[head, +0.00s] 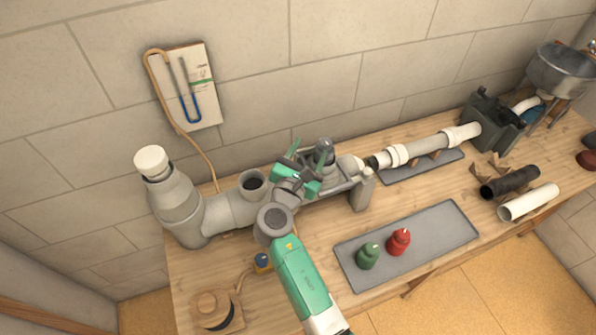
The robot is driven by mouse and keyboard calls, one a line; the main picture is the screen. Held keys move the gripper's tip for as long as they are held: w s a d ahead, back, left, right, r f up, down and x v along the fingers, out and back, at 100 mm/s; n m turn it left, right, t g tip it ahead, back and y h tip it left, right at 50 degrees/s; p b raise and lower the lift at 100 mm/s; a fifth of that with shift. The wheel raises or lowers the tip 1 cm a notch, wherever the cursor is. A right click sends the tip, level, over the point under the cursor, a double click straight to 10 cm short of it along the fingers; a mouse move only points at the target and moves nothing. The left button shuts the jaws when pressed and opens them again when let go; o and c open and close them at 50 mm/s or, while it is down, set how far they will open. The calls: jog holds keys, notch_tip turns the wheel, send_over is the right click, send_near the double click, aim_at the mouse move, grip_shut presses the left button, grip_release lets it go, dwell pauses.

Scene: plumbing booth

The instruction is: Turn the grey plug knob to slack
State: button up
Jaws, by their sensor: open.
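The grey plug knob (324,146) appears to be the dark grey rounded piece standing upright at the grey holder, on the pipe line near the wall. My gripper (309,151) reaches in from the front with its green fingers apart. One finger is left of the knob and the other overlaps its front in the picture. I cannot tell whether either finger touches it. The knob's lower part is hidden by my gripper, and its turn angle cannot be read.
A grey pipe with an open branch (253,184) is left of my gripper. White pipe (421,149) runs right. Green (368,256) and red (398,242) pieces stand on a grey mat (446,222) in front. A gauge board (203,88) hangs behind.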

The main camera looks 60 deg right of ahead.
aim_at(323, 148)
jog(key=f, duration=0.1)
jog(key=s+f+n, duration=0.1)
jog(key=f, duration=0.1)
jog(key=d+f+n+g, duration=0.1)
jog(key=shift+s+d+f, duration=0.1)
jog(key=shift+s+f, duration=0.1)
jog(key=shift+f, duration=0.05)
jog(key=shift+r, duration=0.15)
jog(key=d+b, duration=0.1)
jog(key=d, duration=0.1)
jog(key=w+d, duration=0.1)
jog(key=d, duration=0.2)
jog(key=d+b, duration=0.1)
jog(key=d, duration=0.1)
jog(key=shift+w+d+b, duration=0.25)
jog(key=shift+d+b, duration=0.05)
jog(key=shift+d, duration=0.1)
jog(key=shift+c, duration=0.4)
jog(key=c, duration=0.9)
jog(key=shift+r, duration=0.1)
